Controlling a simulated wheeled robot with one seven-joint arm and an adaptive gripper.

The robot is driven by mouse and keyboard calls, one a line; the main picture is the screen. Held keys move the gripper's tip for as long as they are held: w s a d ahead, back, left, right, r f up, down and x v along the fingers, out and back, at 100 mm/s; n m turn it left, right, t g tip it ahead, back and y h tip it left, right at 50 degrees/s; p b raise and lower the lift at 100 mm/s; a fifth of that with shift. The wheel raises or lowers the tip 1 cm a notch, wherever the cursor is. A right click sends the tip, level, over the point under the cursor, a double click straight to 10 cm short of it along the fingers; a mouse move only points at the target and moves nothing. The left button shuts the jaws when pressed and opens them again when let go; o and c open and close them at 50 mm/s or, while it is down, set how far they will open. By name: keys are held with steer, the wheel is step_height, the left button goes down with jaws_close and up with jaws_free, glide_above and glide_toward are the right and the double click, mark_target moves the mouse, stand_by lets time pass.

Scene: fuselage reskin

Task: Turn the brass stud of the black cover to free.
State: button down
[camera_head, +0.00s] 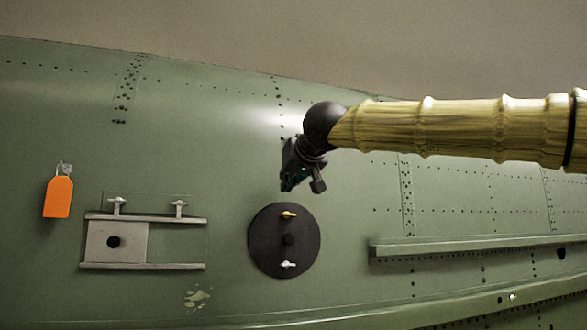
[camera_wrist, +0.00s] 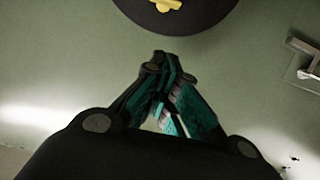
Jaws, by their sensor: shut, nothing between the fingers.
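The black cover (camera_head: 265,240) is a round disc on the green fuselage skin, below my gripper in the head view. Its brass stud (camera_head: 288,214) sits near the top, its wing lying roughly level. A white stud (camera_head: 288,264) is near the bottom, and a dark knob (camera_head: 288,239) is in the middle. My gripper (camera_head: 299,185) is shut and empty, above the cover and apart from it. In the wrist view the cover's edge (camera_wrist: 205,22) and the brass stud (camera_wrist: 165,4) show at the top, beyond my closed fingertips (camera_wrist: 160,58).
Left of the cover, a grey plate (camera_head: 130,240) sits between two rails, with two pale studs (camera_head: 117,205) above. An orange tag (camera_head: 58,197) hangs at the far left. A ledge (camera_head: 470,245) juts out at the right. The skin between tag and upper seam is clear.

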mark_target(277, 204)
steer(key=shift+w+a+f, duration=0.2)
steer(key=shift+w+f, duration=0.35)
steer(key=shift+f, duration=0.1)
steer(key=shift+w+a+f, duration=0.2)
steer(key=shift+w+f, duration=0.3)
steer(key=shift+f, duration=0.1)
steer(key=shift+s+d+f, duration=0.1)
steer(key=shift+d+f, duration=0.05)
steer(key=shift+f, duration=0.85)
steer(key=shift+p, duration=0.65)
steer(key=shift+a+f+p, duration=0.1)
steer(key=shift+a+p, duration=0.35)
steer(key=shift+p, duration=1.1)
